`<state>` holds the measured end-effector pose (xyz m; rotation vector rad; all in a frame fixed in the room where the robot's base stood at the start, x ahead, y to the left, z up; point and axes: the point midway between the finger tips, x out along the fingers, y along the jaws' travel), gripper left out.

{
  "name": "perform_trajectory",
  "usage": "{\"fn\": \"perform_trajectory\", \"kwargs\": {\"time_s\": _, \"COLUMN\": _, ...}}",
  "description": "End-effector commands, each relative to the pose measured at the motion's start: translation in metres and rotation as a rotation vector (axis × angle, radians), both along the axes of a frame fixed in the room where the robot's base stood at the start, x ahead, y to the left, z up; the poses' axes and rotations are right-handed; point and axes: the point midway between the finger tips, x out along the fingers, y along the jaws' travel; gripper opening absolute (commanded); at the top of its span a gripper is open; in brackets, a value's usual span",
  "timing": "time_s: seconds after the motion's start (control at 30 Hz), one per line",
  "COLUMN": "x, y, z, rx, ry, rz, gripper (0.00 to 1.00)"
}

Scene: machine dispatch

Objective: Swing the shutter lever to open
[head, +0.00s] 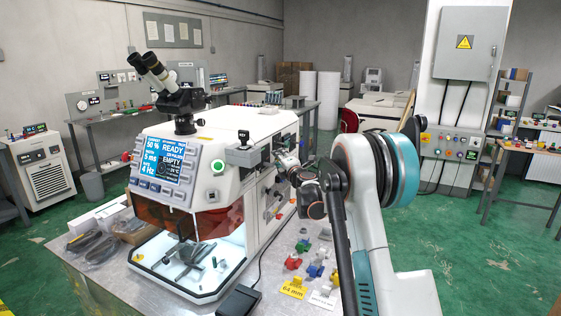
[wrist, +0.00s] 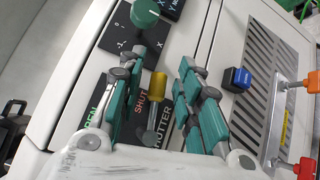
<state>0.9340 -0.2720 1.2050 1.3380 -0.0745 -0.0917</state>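The shutter lever (wrist: 157,85), with a yellow tip on a grey stem, stands on a dark panel in the wrist view. The panel carries a green OPEN label (wrist: 93,112), a red SHUT label (wrist: 142,100) and a white SHUTTER label (wrist: 160,128), partly covered by my fingers. My gripper (wrist: 160,75) is open, with one teal finger on each side of the lever and gaps visible to the yellow tip. In the head view my gripper is at the right side of the white machine (head: 255,160); the lever is hidden there behind my arm.
A green knob (wrist: 146,12) sits above the lever on a numbered panel. A blue switch (wrist: 238,79) and a vent grille (wrist: 262,90) lie to the right.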

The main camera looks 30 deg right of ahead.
Motion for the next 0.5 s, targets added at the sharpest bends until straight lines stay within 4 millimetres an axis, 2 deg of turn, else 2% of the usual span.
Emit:
{"fn": "perform_trajectory", "kwargs": {"time_s": 0.23, "x": 0.0006, "y": 0.0001, "z": 0.0002, "rx": 0.000, "ry": 0.000, "rz": 0.000, "gripper": 0.32}}
{"fn": "perform_trajectory", "kwargs": {"time_s": 0.37, "x": 0.0005, "y": 0.0001, "z": 0.0002, "rx": 0.000, "ry": 0.000, "rz": 0.000, "gripper": 0.03}}
{"fn": "perform_trajectory", "kwargs": {"time_s": 0.4, "x": 0.0005, "y": 0.0001, "z": 0.0001, "rx": 0.000, "ry": 0.000, "rz": 0.000, "gripper": 0.00}}
{"fn": "perform_trajectory", "kwargs": {"time_s": 0.5, "x": 0.0005, "y": 0.0002, "z": 0.0001, "rx": 0.000, "ry": 0.000, "rz": 0.000, "gripper": 0.00}}
